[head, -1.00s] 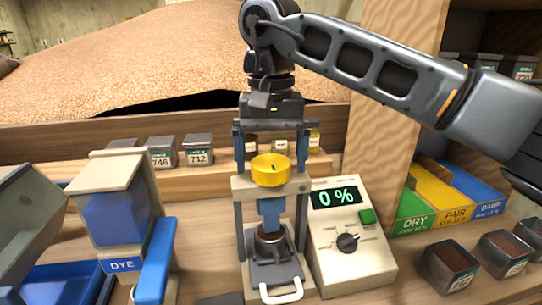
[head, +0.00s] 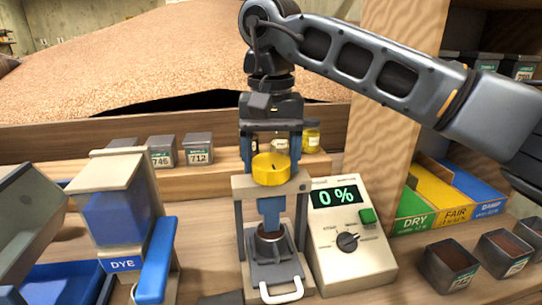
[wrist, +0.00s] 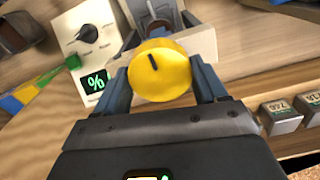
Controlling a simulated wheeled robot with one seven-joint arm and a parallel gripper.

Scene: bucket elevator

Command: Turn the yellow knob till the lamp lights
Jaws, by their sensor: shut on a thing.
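The yellow knob (head: 271,170) is a round cap with a dark pointer mark, on top of a grey press-like stand (head: 241,187). In the wrist view the knob (wrist: 160,72) sits between my two fingers, its mark tilted slightly. My gripper (head: 271,155) comes down from above, shut on the knob with one finger at each side. It also shows in the wrist view (wrist: 161,85). Beside the stand, a beige meter (head: 350,250) reads 0 % and has a green button (head: 367,216) and a black dial (head: 347,242). I cannot make out a lit lamp.
A DYE dispenser (head: 117,215) with a blue lever (head: 156,262) stands left. Small grey tins (head: 199,150) line the shelf behind. DRY, FAIR and DAMP bins (head: 445,195) and open tins of dark material (head: 450,268) stand right. A wooden post (head: 382,100) rises close behind the meter.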

